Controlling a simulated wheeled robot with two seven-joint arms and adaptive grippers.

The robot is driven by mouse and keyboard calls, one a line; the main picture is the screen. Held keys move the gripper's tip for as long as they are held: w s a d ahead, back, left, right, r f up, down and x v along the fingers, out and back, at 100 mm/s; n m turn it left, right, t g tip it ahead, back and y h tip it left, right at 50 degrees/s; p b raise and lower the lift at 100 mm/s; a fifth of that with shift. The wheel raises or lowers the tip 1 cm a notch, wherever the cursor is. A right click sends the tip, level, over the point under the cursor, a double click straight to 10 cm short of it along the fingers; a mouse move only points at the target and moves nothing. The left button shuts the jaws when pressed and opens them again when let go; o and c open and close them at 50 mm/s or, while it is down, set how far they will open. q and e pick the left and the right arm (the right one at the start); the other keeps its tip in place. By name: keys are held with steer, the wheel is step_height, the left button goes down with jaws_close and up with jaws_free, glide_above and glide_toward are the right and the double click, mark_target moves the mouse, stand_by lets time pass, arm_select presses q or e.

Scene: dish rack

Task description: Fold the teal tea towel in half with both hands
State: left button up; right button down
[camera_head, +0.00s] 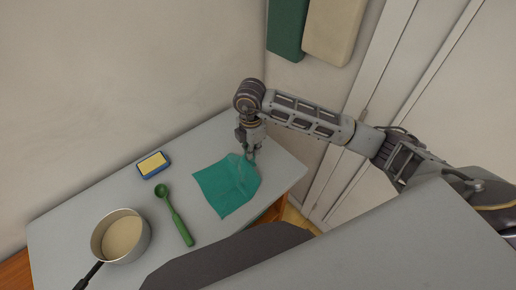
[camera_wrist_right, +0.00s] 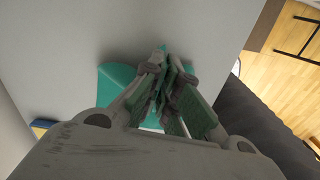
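The teal tea towel (camera_head: 222,188) lies on the grey table toward its right end. Its upper right part is creased and looks raised by my right gripper (camera_head: 250,153). In the right wrist view the towel (camera_wrist_right: 114,82) shows behind the fingers, partly hidden by them. There the tips of my right gripper (camera_wrist_right: 166,62) are close together, with teal cloth seemingly pinched between them. My left gripper is not in the head view.
On the table (camera_head: 190,155) are a yellow and blue sponge (camera_head: 153,164), a green scoop (camera_head: 174,215) and a saucepan (camera_head: 121,237), all left of the towel. The wall stands behind the table.

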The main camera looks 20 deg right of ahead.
steer(key=s+a+r, duration=0.2)
steer(key=a, duration=0.6)
steer(key=a+f+b, duration=0.1)
steer(key=a+f, duration=0.1)
steer(key=s+a+f+b, duration=0.1)
steer(key=a+f, duration=0.1)
steer(key=a+f+b, duration=0.1)
steer(key=a+f, duration=0.1)
steer(key=a, duration=0.1)
steer(key=shift+s, duration=0.25)
steer(key=shift+s+a+f+b, duration=0.2)
steer(key=shift+a+f+b, duration=0.65)
steer(key=shift+a+f, duration=0.1)
steer(key=c, duration=2.1)
jaws_free()
steer(key=o, duration=1.5)
steer(key=shift+c, duration=0.2)
